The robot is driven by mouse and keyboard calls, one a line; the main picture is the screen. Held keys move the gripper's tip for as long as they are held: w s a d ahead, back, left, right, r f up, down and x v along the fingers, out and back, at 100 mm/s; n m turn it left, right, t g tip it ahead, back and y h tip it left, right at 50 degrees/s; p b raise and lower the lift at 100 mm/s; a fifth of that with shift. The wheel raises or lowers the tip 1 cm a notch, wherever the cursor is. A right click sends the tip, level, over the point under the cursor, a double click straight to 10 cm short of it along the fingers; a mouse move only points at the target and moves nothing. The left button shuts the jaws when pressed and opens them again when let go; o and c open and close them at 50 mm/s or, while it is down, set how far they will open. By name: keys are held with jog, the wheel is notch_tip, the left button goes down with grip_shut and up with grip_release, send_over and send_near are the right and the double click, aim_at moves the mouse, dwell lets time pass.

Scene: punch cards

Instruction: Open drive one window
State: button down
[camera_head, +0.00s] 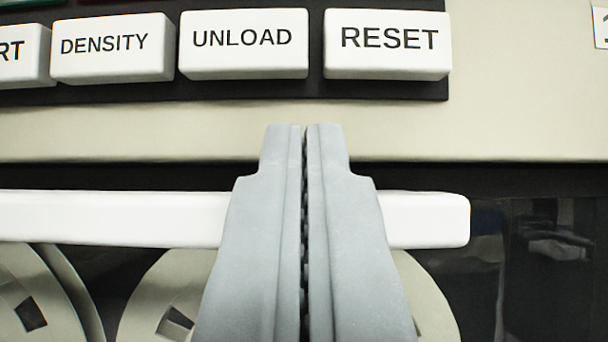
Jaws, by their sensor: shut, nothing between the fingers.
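The drive window (535,265) is a dark, glossy pane across the lower part of the head camera view, with pale tape reels (150,300) showing behind it. A long white horizontal bar (110,218) runs across the window's upper part and ends at the right. It looks like the window's handle. My gripper (304,128) is shut and empty. Its grey fingers point up the picture and cover part of the bar. Whether they touch the bar I cannot tell.
Above the window is a cream panel (530,110). A dark strip on it carries white buttons: DENSITY (110,48), UNLOAD (243,45), RESET (387,45) and a cut-off one ending in "RT" (20,55). A partly visible number label (602,25) is at the top right.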

dwell(0.3)
notch_tip(320, 180, down, 44)
jog(key=shift+r, duration=0.25)
dwell(0.3)
jog(key=s+f, duration=0.3)
jog(key=s, duration=0.5)
jog(key=s+a+r+m+g+h, duration=0.25)
jog(key=s+a+r+g, duration=0.2)
jog(key=s+a, duration=0.6)
jog(key=s+a+f+n+g, duration=0.1)
jog(key=s+a+f+g, duration=0.1)
jog(key=s, duration=0.7)
jog(key=s+a+f+n+g+y, duration=0.1)
jog(key=s+a+f, duration=0.3)
jog(key=s, duration=0.5)
jog(key=a+g, duration=0.1)
jog(key=a, duration=0.1)
jog(key=shift+a+f, duration=0.15)
jog(key=shift+a, duration=0.25)
